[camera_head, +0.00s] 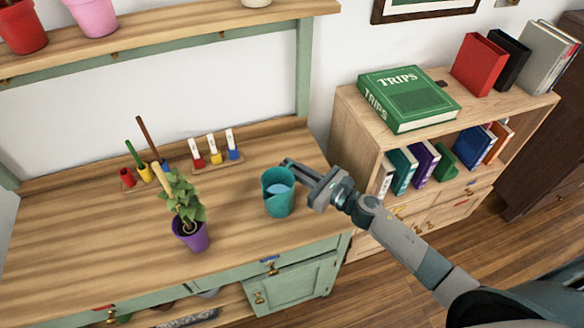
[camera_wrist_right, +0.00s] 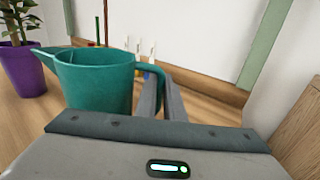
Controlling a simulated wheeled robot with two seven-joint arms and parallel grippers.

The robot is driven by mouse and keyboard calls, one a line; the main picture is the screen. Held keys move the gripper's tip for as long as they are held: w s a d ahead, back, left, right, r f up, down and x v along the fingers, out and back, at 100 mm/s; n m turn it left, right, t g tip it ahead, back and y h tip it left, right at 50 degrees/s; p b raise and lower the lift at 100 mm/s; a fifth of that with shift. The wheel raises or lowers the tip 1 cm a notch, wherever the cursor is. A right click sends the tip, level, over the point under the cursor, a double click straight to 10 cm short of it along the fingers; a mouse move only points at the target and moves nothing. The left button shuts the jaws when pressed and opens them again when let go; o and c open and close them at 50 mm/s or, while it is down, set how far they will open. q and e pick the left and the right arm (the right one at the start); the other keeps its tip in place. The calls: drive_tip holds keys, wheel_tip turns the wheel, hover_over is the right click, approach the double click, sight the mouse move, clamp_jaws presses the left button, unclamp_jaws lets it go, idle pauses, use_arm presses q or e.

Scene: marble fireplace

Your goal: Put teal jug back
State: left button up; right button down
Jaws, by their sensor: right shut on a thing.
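The teal jug (camera_head: 279,203) is upright at the right part of the wooden workbench (camera_head: 110,245), with something pale blue inside it. In the right wrist view the jug (camera_wrist_right: 98,85) has its spout to the left and its handle side toward my fingers. In the wrist view the fingers (camera_wrist_right: 162,98) meet the jug's right side. I cannot tell whether the jug's base touches the bench. My left gripper is not in view.
A leafy plant in a purple pot (camera_head: 191,237) stands left of the jug. Small coloured holders with tools (camera_head: 145,172) and a rack of labelled items (camera_head: 215,158) are behind. A bookshelf (camera_head: 350,120) stands to the right. A shelf (camera_head: 150,45) with pots is above the bench.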

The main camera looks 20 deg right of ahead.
drive_tip(key=shift+f, duration=0.25)
drive_tip(key=c, duration=2.3)
unclamp_jaws()
drive_tip(key=shift+f, duration=0.1)
drive_tip(key=o, duration=0.4)
drive_tip(key=shift+o, duration=0.2)
